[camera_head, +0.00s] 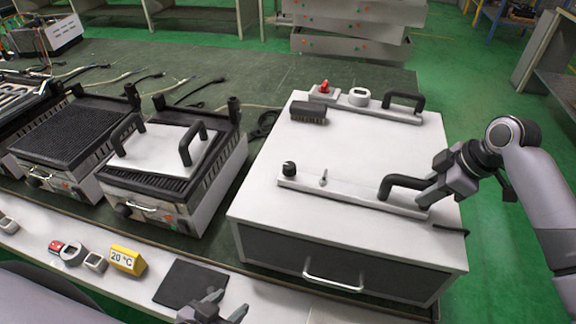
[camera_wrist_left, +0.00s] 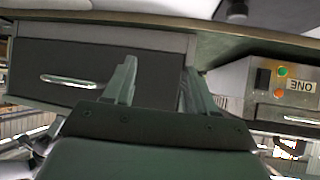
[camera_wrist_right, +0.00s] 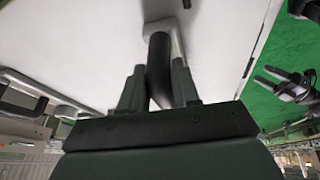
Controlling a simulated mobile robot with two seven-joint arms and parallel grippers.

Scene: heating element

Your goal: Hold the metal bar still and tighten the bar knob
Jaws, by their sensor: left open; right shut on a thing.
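The metal bar (camera_head: 340,193) lies along the front of the white cabinet top. A round black bar knob (camera_head: 289,168) stands at its left end, with a small metal peg (camera_head: 323,180) nearby. A black handle (camera_head: 400,183) rises at its right end. My right gripper (camera_head: 424,196) is shut on this handle; the right wrist view shows the black handle (camera_wrist_right: 158,52) between its fingers. My left gripper (camera_head: 213,305) is open and empty, low in front of the cabinet and well away from the knob. The left wrist view shows its parted fingers (camera_wrist_left: 155,82).
Contact grills (camera_head: 172,160) stand left. The cabinet's drawer handle (camera_head: 333,282) sticks out in front. The cabinet top's middle is clear.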

